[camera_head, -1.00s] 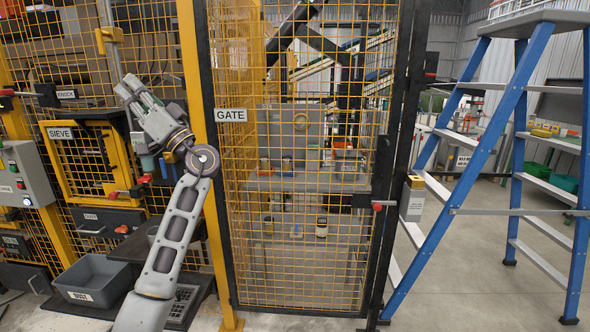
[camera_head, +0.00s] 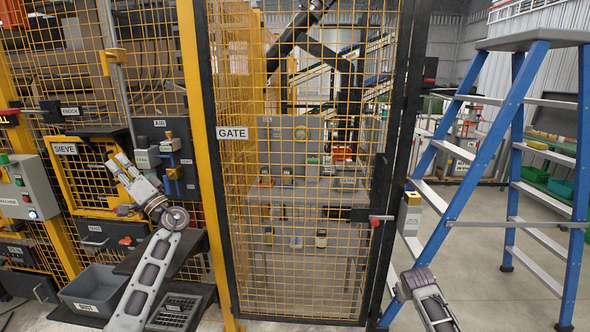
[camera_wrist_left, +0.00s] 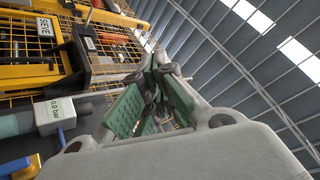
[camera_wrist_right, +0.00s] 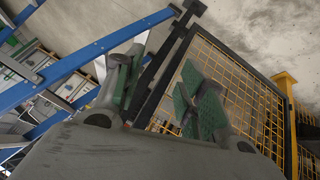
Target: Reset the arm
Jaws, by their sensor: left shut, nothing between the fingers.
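My left gripper (camera_head: 119,163) is raised in front of the yellow-framed machine, beside the SIEVE door (camera_head: 75,172). Its green-padded fingers meet and are empty in the left wrist view (camera_wrist_left: 158,85). My right arm (camera_head: 426,298) shows at the bottom right of the head view, in front of the blue ladder; its gripper cannot be made out there. In the right wrist view my right gripper (camera_wrist_right: 158,88) has its green-padded fingers spread apart, with nothing between them.
The mesh GATE (camera_head: 290,220) stands closed in the middle. A blue stepladder (camera_head: 473,160) stands to its right, with open floor (camera_head: 480,262) around it. A grey bin (camera_head: 95,290) sits low at the left, and a valve panel marked AIR (camera_head: 182,155) is near my left gripper.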

